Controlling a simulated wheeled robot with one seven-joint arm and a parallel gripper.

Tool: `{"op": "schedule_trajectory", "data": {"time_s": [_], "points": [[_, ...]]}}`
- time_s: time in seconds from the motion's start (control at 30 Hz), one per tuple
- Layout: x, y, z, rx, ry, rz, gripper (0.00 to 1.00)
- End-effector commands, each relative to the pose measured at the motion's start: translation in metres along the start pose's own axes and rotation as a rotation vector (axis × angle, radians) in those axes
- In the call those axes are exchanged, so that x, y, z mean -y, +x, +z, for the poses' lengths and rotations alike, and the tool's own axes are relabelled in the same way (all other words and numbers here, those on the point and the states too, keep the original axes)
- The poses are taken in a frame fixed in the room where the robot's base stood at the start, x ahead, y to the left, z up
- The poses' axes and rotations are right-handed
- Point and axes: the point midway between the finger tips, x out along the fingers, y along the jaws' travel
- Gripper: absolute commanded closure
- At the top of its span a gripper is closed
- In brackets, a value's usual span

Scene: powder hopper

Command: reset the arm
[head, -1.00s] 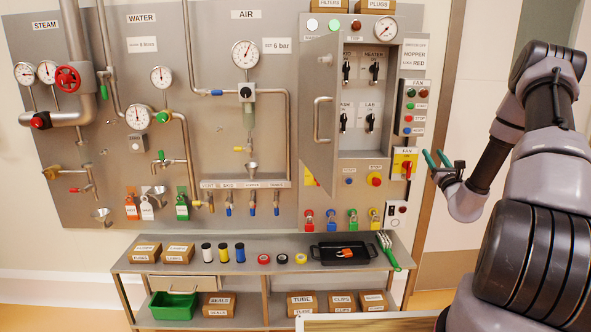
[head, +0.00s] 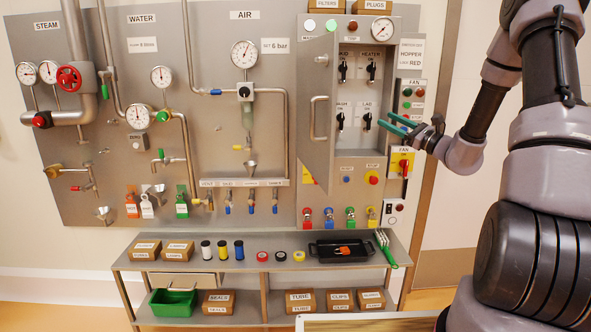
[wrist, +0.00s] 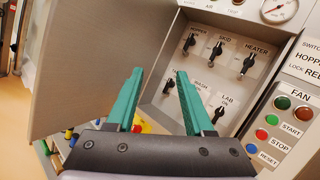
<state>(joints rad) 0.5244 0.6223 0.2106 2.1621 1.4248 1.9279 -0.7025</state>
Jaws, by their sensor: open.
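My gripper (head: 399,124) is open, its two teal fingers empty, at the right side of the open control cabinet (head: 388,143) in the head view. In the wrist view the fingers (wrist: 157,88) point at the cabinet's inside, with a clear gap between them. Black rotary switches (wrist: 217,50) labelled hopper, skid and heater sit in an upper row. A lower row has wash and LAB switches (wrist: 219,113), partly behind the fingers. The cabinet door (wrist: 100,60) stands open on the left. I cannot tell whether the fingers touch anything.
The fan panel (head: 410,105) with its buttons is right of the cabinet. Several coloured padlocks (head: 350,215) hang below it. A shelf (head: 190,262) holds boxes, spools, tape rolls and a black tray (head: 325,257). The floor-side wall at right is free.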

Motion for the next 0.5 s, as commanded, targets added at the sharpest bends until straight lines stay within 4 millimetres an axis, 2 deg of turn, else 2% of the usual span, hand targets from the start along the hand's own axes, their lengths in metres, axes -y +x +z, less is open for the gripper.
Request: {"op": "schedule_trajectory", "data": {"time_s": [0.03, 0.1, 0.2, 0.3, 0.37, 0.5], "points": [[-0.022, 0.011, 0.023, -0.004, -0.037, 0.099, 0.47], [-0.058, 0.019, 0.051, -0.025, -0.090, 0.254, 0.47], [-0.108, 0.019, 0.083, -0.068, -0.180, 0.466, 0.47], [-0.152, 0.008, 0.110, -0.123, -0.286, 0.659, 0.47], [-0.174, -0.003, 0.123, -0.161, -0.358, 0.766, 0.47], [-0.214, -0.037, 0.146, -0.262, -0.550, 0.983, 0.47]]}}
